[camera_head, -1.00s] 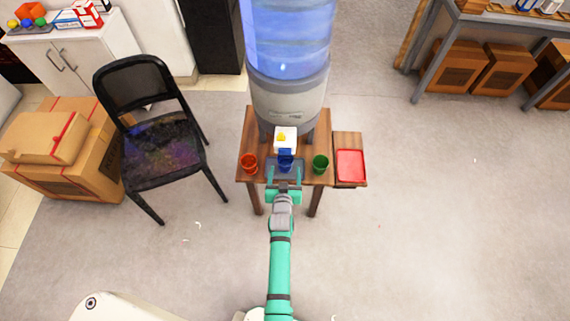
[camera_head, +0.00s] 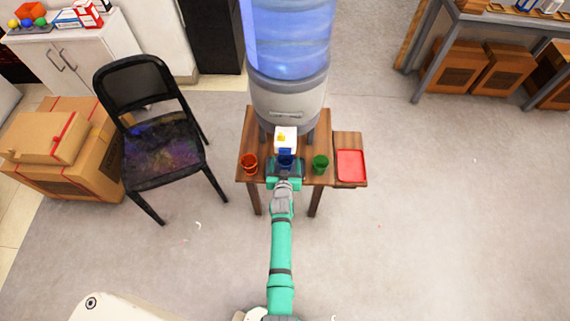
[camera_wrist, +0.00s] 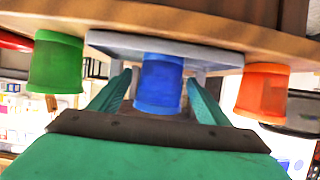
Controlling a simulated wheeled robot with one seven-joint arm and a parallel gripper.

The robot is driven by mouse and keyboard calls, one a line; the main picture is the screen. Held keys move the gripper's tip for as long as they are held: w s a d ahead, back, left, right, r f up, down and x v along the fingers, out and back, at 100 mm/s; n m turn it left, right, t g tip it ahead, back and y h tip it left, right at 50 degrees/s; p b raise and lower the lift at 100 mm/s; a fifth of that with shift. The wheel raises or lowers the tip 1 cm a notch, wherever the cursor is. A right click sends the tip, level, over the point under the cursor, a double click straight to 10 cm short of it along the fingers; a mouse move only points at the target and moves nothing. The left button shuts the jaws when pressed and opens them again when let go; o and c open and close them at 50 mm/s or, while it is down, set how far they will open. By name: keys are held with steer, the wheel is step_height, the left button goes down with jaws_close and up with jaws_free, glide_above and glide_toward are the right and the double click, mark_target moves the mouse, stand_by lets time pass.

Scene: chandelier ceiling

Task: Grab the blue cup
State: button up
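The blue cup (camera_head: 285,161) stands in the middle of the small wooden table's front part, between a red-orange cup (camera_head: 249,163) and a green cup (camera_head: 320,164). My gripper (camera_head: 285,170) reaches it from the front. In the upside-down wrist view the blue cup (camera_wrist: 160,82) is between the two teal fingers of my gripper (camera_wrist: 158,88). The fingers are spread, with a visible gap on each side of the cup. The green cup (camera_wrist: 56,62) is outside the left finger and the orange cup (camera_wrist: 262,93) outside the right one.
A large water dispenser (camera_head: 288,95) stands behind the cups on the wooden table (camera_head: 257,125). A red tray (camera_head: 350,165) lies on a side shelf at right. A black chair (camera_head: 165,150) stands left. Open floor lies right of the table.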

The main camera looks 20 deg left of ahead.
mark_target(285, 159)
steer(key=c, duration=1.2)
steer(key=shift+o, duration=0.2)
steer(key=shift+r, duration=0.2)
steer(key=shift+r, duration=1.4)
steer(key=shift+s+r, duration=0.15)
steer(key=shift+r, duration=0.05)
steer(key=s+d, duration=0.2)
steer(key=s, duration=0.6)
steer(key=s+d, duration=0.3)
steer(key=s, duration=0.6)
steer(key=shift+a, duration=0.15)
